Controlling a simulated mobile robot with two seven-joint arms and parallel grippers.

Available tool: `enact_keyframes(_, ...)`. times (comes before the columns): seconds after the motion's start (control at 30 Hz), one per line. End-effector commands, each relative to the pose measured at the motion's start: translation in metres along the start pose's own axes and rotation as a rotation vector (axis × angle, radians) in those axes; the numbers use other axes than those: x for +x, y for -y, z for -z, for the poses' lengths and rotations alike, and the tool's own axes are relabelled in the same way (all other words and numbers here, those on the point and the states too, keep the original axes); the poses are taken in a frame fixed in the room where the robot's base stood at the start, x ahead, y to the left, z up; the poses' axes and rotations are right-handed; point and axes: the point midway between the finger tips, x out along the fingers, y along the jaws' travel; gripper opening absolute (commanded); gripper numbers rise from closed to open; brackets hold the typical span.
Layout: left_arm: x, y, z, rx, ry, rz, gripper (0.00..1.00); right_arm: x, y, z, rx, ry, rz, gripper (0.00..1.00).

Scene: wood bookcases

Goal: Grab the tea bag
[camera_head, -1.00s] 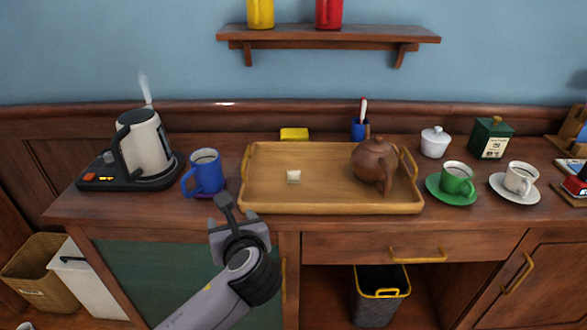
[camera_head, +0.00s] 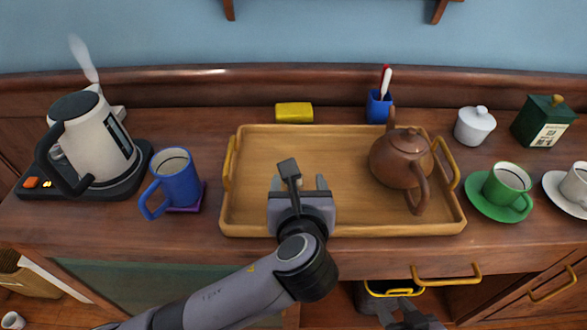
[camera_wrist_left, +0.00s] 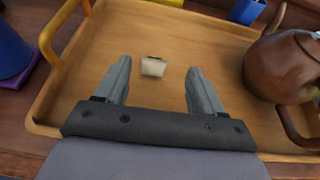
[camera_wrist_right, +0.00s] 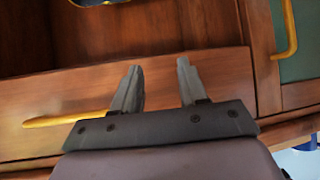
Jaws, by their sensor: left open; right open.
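The tea bag (camera_wrist_left: 153,67), a small cream-white packet, lies on the wooden tray (camera_wrist_left: 95,48). In the left wrist view it is between the fingertips of my left gripper (camera_wrist_left: 160,68), apart from both. In the head view my left gripper (camera_head: 299,184) is open over the tray (camera_head: 345,140) and hides the tea bag. My right gripper (camera_head: 402,306) is open and empty, low in front of the cabinet; the right wrist view shows its fingers (camera_wrist_right: 160,66) before the wooden drawer front.
A brown teapot (camera_head: 400,160) stands on the tray's right side. A blue mug (camera_head: 176,182) and a steaming kettle (camera_head: 95,140) stand left of the tray. A green cup (camera_head: 507,184) is to the right, a yellow box (camera_head: 294,113) behind.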

Motion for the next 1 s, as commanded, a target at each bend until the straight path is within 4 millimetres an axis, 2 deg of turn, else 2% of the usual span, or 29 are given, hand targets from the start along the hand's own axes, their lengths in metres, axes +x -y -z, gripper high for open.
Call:
enact_keyframes(0.4, 0.056, -0.006, 0.002, 0.001, 0.001, -0.002, 0.68, 0.004, 0.001, -0.009, 0.0, 0.006, 0.001, 0.43)
enact_keyframes(0.53, 0.064, -0.006, 0.002, -0.001, 0.001, 0.0, 0.68, 0.004, 0.001, -0.009, 0.0, 0.006, 0.001, 0.43)
enact_keyframes(0.77, 0.064, -0.006, 0.001, -0.001, 0.001, -0.001, 0.68, 0.004, 0.0, -0.009, 0.0, 0.007, 0.001, 0.43)
enact_keyframes(0.93, 0.064, -0.006, 0.002, -0.001, 0.001, -0.001, 0.16, 0.004, 0.0, -0.009, 0.0, 0.006, 0.002, 0.43)
enact_keyframes(1.0, 0.064, -0.006, 0.002, 0.0, 0.001, -0.001, 0.13, 0.004, 0.0, -0.008, -0.001, 0.005, 0.001, 0.43)
